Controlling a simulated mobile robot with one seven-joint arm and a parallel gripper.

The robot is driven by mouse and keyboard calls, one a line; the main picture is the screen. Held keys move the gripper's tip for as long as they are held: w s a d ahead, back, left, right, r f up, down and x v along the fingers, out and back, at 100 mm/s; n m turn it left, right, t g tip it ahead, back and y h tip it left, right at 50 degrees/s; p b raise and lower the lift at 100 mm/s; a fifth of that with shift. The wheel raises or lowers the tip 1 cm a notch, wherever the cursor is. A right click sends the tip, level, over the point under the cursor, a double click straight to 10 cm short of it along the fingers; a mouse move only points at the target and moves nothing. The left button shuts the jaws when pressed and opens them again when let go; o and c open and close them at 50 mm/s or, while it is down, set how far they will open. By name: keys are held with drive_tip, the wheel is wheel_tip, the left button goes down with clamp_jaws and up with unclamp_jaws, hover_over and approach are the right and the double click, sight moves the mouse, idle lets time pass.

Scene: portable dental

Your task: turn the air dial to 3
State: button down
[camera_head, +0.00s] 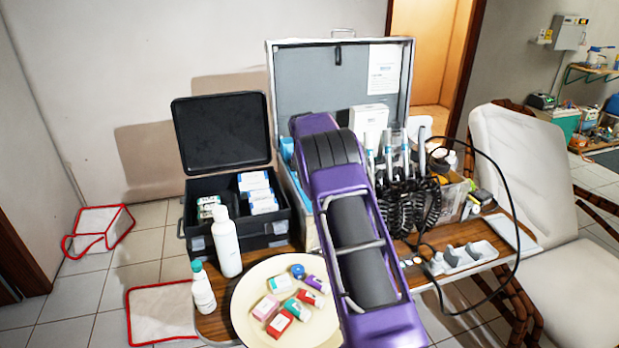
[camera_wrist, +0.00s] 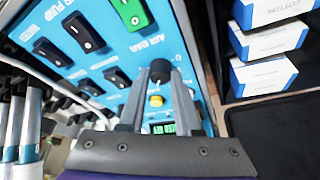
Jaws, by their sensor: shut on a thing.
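The air dial (camera_wrist: 160,67) is a small black knob on the blue control panel (camera_wrist: 109,64) in the wrist view. My gripper (camera_wrist: 161,82) has its two grey fingers closed around the knob. Which way the dial points cannot be told. In the head view my purple arm reaches into the open case (camera_head: 340,75) and hides the dial and gripper.
Green (camera_wrist: 132,13) and black rocker switches are close to the dial. A handpiece rack (camera_head: 405,160) with coiled black hoses stands right of my arm. A black box (camera_head: 235,205) with cartons stands left. A cream plate (camera_head: 262,332) with small boxes and bottles (camera_head: 226,247) are in front.

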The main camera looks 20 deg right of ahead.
drive_tip(key=shift+m, duration=0.6)
drive_tip(key=c, duration=0.6)
unclamp_jaws()
drive_tip(key=v, duration=1.7)
drive_tip(key=shift+w+a+r, duration=0.2)
drive_tip(key=shift+a, duration=0.2)
drive_tip(key=shift+r, duration=0.1)
